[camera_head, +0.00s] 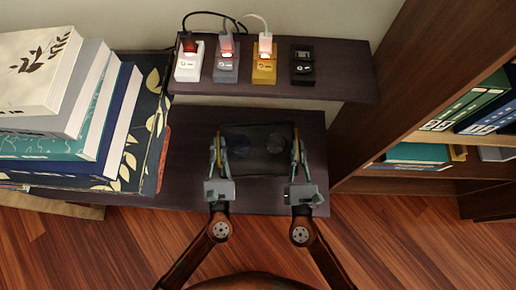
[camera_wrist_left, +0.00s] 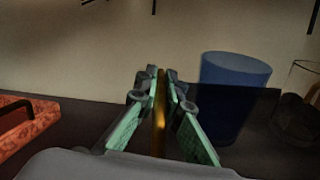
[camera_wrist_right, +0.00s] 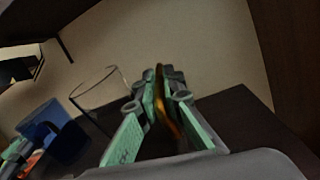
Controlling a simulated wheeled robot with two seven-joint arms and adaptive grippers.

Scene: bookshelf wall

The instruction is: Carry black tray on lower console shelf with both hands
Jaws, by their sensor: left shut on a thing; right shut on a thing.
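The black tray (camera_head: 257,168) is at the lower console shelf (camera_head: 188,165); I cannot tell whether it rests on it or is slightly raised. A blue cup (camera_wrist_left: 232,95) and a clear glass (camera_wrist_right: 98,90) stand in it. My left gripper (camera_head: 216,150) is shut on the tray's left side, on a thin gold handle (camera_wrist_left: 160,115). My right gripper (camera_head: 297,150) is shut on the right side, on a matching gold handle (camera_wrist_right: 165,105). The fingers partly hide both handles.
A stack of large books (camera_head: 75,110) stands left. A bookcase (camera_head: 390,95) stands right. Bare shelf shows on both sides of the tray.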

